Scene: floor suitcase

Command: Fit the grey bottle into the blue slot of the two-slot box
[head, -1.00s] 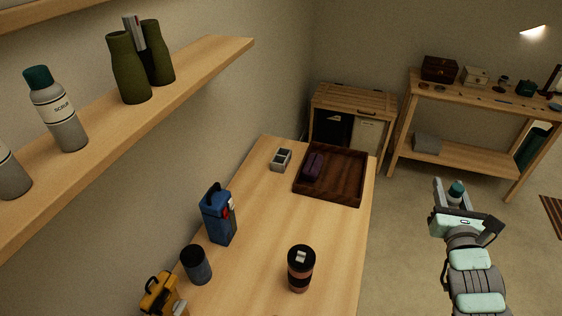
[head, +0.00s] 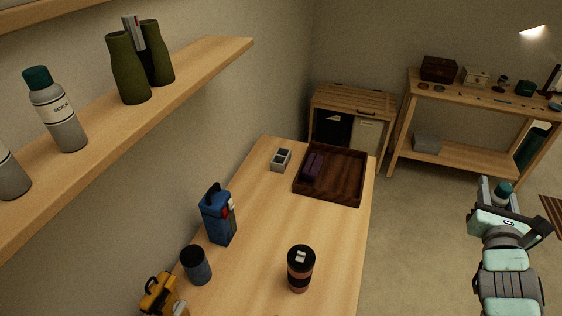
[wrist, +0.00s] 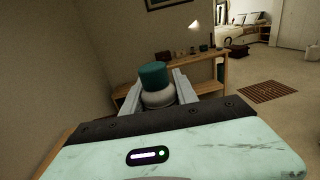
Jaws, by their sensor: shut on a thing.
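My gripper (head: 498,194) is over the open floor to the right of the wooden table, shut on a grey bottle with a teal cap (head: 504,188). In the wrist view the teal cap and pale grey shoulder of the bottle (wrist: 157,97) show between the two fingers; its lower part is hidden. A small grey box with two dark-looking openings (head: 281,160) stands on the table, left of the wooden tray, well apart from my gripper. I cannot tell which opening is blue.
On the table are a dark wooden tray (head: 330,197) with a purple case, a blue lantern-like item (head: 217,216), a dark cup (head: 196,265), a brown tumbler (head: 300,268) and a yellow item (head: 160,295). Similar grey bottles (head: 58,115) and green vases stand on the wall shelf.

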